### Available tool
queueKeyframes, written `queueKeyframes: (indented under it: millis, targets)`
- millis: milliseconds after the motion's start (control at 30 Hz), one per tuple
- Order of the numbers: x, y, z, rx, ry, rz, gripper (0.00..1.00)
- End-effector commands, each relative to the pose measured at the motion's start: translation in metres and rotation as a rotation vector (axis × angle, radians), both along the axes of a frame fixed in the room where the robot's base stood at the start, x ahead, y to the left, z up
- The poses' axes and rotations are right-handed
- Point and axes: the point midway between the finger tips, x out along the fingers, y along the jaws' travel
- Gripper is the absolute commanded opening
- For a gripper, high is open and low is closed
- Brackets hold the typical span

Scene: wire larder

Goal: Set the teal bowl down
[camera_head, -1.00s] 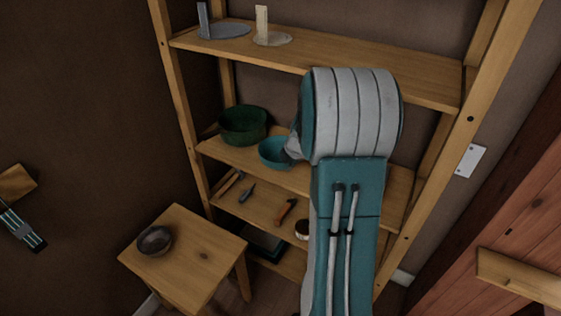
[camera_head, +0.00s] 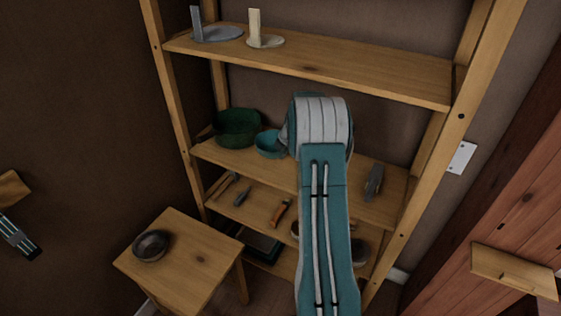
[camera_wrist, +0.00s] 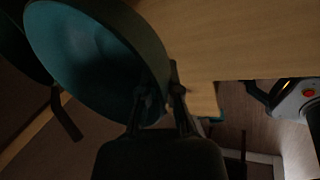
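The teal bowl (camera_head: 268,144) is at the middle shelf (camera_head: 215,152), just right of a larger dark green bowl (camera_head: 237,127). In the wrist view the teal bowl (camera_wrist: 85,50) fills the upper left, its rim running between the fingers of my gripper (camera_wrist: 160,98). One finger is inside the bowl and one outside, so the gripper appears shut on the rim. In the head view my arm hides the gripper and part of the bowl's right side. I cannot tell whether the bowl's base touches the shelf.
A dark grey object (camera_head: 374,182) stands on the middle shelf to the right. The top shelf (camera_head: 330,70) is close above. Tools, including an orange-handled one (camera_head: 280,212), lie on the shelf below. A stool (camera_head: 195,258) at lower left holds a dark bowl (camera_head: 151,245).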

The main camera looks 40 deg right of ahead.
Motion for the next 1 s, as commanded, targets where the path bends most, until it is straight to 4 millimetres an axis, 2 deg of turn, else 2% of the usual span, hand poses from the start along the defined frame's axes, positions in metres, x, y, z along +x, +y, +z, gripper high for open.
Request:
queueKeyframes:
  millis: [233,433,733,767,800,833,1000]
  targets:
    - [0.012,-0.006,-0.016,-0.001,-0.001,0.000,0.00]
    - [0.012,-0.006,-0.044,0.000,0.000,-0.001,0.00]
    - [0.012,-0.006,-0.047,-0.001,-0.001,-0.001,0.00]
    - [0.012,-0.006,-0.048,0.000,0.000,-0.001,0.09]
    - [0.012,-0.006,-0.047,0.000,0.000,-0.001,0.27]
    - [0.012,-0.006,-0.047,0.000,0.000,-0.001,0.40]
    - [0.012,-0.006,-0.047,0.000,0.000,-0.001,0.43]
